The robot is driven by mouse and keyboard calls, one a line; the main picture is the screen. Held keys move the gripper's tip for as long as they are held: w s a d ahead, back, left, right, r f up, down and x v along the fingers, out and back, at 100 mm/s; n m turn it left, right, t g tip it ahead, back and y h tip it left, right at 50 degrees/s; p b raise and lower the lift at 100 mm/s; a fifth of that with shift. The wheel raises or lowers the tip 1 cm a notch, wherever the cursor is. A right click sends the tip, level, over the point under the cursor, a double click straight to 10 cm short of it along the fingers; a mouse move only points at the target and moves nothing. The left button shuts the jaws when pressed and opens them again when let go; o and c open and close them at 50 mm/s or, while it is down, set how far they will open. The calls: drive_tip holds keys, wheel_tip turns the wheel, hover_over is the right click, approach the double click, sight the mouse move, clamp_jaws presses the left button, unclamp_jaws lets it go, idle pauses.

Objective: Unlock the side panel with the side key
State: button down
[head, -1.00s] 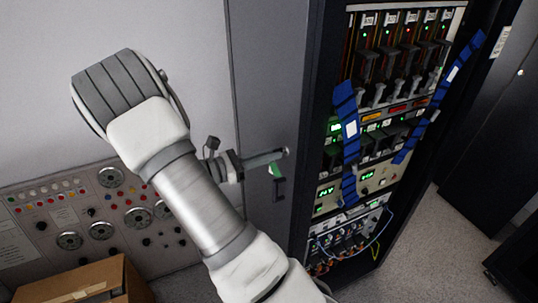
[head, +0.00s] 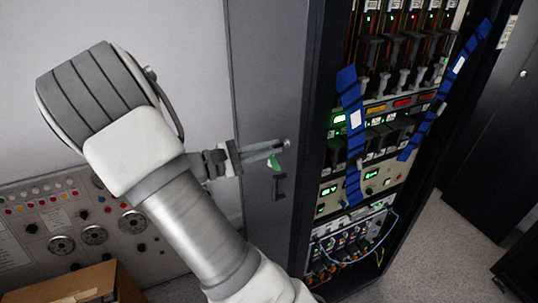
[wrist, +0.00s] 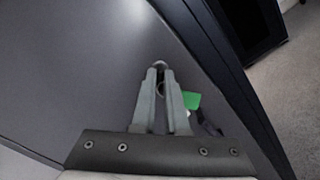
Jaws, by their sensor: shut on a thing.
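The side panel (head: 262,85) is the grey side of the tall cabinet. A small round metallic lock (head: 287,143) sits on it near the cabinet's front edge. My gripper (head: 280,148) reaches the panel from the left, its fingertips right at the lock. In the wrist view my gripper (wrist: 160,72) is shut on the side key, whose body is mostly hidden between the fingers. The key's green tag (head: 275,163) hangs below the fingers; it also shows in the wrist view (wrist: 192,100), right of them. I cannot tell how deep the key sits.
A dark handle (head: 279,187) is on the panel below the lock. The cabinet's open front holds lit modules (head: 385,130) and blue straps (head: 352,130). A control panel (head: 95,222) and a cardboard box (head: 75,285) are at the lower left. Grey floor shows at right.

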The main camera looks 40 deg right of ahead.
drive_tip(key=m+b, duration=0.2)
drive_tip(key=m, duration=0.1)
drive_tip(key=m+b, duration=0.2)
drive_tip(key=shift+f, duration=0.3)
drive_tip(key=shift+r+m+b, duration=0.1)
drive_tip(key=shift+m+b, duration=1.15)
drive_tip(key=shift+m, duration=0.45)
drive_tip(key=shift+r, duration=0.1)
drive_tip(key=c, duration=0.9)
unclamp_jaws()
drive_tip(key=shift+c, duration=0.2)
drive_tip(key=shift+s, duration=0.1)
